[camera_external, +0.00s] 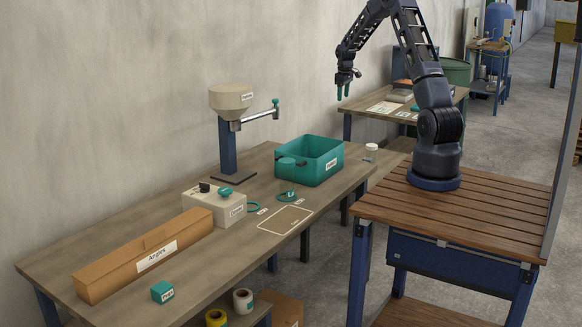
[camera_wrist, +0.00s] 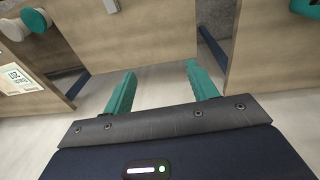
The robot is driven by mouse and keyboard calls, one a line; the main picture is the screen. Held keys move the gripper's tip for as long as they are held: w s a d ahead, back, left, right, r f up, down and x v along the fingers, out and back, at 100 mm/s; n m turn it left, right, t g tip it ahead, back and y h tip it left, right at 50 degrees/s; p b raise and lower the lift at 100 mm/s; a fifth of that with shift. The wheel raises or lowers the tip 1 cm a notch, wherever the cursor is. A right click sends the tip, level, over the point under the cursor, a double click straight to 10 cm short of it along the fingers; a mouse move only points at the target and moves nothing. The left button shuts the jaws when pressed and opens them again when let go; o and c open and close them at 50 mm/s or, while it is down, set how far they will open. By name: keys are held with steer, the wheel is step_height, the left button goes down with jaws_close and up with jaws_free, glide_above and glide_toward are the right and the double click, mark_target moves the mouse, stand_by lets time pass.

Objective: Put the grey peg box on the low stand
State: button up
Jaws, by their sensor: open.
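My gripper (camera_external: 345,88) hangs in the air behind the workbench, at the front left of the far table. In the wrist view my gripper (camera_wrist: 162,80) has its two teal fingers apart, with nothing between them. I cannot make out a grey peg box for certain. A small teal box (camera_external: 162,292) with a white label, too small to read surely, sits at the workbench's front edge. A pale box (camera_external: 215,205) with black and teal knobs stands mid-bench. A low surface (camera_external: 256,318) below the bench's front edge carries tape rolls; I cannot tell if it is the low stand.
The workbench (camera_external: 110,255) holds a long orange-brown box (camera_external: 145,258), a teal bin (camera_external: 309,160) and a post with a beige head (camera_external: 231,100). A marked rectangle (camera_external: 286,220) on the bench is empty. The far table (camera_external: 361,122) carries cards and small items.

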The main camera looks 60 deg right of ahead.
steer(key=s+a+r+t, duration=0.1)
steer(key=s+a+r, duration=0.3)
steer(key=a+r, duration=0.45)
steer(key=s+a+r, duration=0.4)
steer(key=a+r, duration=0.2)
steer(key=a, duration=0.5)
steer(key=s+a+r+t, duration=0.1)
steer(key=s+a+r, duration=0.3)
steer(key=a+r, duration=0.5)
steer(key=s+a+t, duration=0.1)
steer(key=s+a, duration=0.7)
steer(key=s, duration=0.4)
steer(key=s+a, duration=0.9)
steer(key=s, duration=0.4)
steer(key=shift+a+t+y, duration=0.25)
steer(key=shift+t+y, duration=0.15)
